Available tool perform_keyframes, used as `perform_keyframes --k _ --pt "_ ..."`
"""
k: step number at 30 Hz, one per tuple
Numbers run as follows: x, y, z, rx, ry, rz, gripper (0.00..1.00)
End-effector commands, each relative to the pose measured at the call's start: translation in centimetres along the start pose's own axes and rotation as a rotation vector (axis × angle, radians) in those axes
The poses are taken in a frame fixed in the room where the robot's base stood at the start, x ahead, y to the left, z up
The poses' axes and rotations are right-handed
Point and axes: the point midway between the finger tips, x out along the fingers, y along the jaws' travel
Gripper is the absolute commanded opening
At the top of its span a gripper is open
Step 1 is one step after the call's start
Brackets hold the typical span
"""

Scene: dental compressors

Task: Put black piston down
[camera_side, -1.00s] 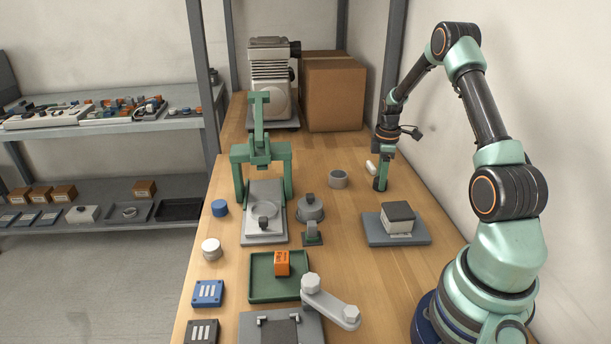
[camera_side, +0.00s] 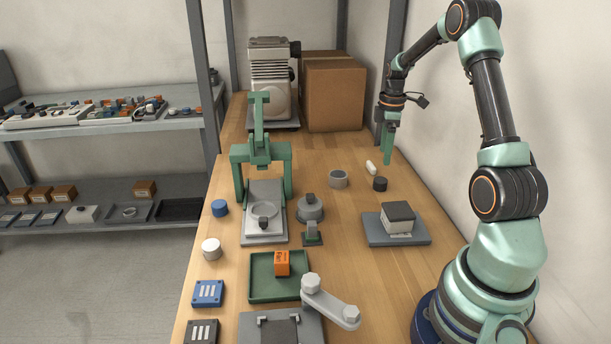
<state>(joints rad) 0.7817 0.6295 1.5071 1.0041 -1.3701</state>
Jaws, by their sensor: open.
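The black piston (camera_side: 380,184) is a short dark cylinder. It stands upright on the wooden table, right of the grey ring-shaped cup (camera_side: 338,179) and just in front of a small white cylinder (camera_side: 371,167) lying on its side. My gripper (camera_side: 388,160) is above and slightly behind the piston, apart from it. Its green fingers point down and are open, with nothing seen between them.
A green press (camera_side: 262,150) stands to the left. A cardboard box (camera_side: 333,92) is at the back. The table between the cup and the block is clear.

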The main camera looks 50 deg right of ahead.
Motion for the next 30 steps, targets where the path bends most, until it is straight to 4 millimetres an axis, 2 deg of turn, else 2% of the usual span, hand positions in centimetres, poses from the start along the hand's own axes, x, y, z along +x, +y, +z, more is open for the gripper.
perform_keyframes --k 3,8,11,14,17,21,24,30 --pt "-1.8 0.1 0.0 0.000 0.000 0.002 0.81" --pt "-3.1 0.0 -0.1 0.001 0.000 0.002 0.81" --pt "-4.2 -0.7 -1.1 0.012 0.004 0.015 0.81" --pt "-6.2 -2.3 -3.4 0.046 0.015 0.048 0.81" --pt "-8.8 -5.1 -6.4 0.102 0.042 0.094 0.81" --pt "-11.9 -10.2 -10.0 0.192 0.100 0.150 0.81" --pt "-13.6 -14.0 -11.8 0.257 0.153 0.180 0.81" --pt "-15.4 -21.8 -13.9 0.386 0.282 0.203 0.81"
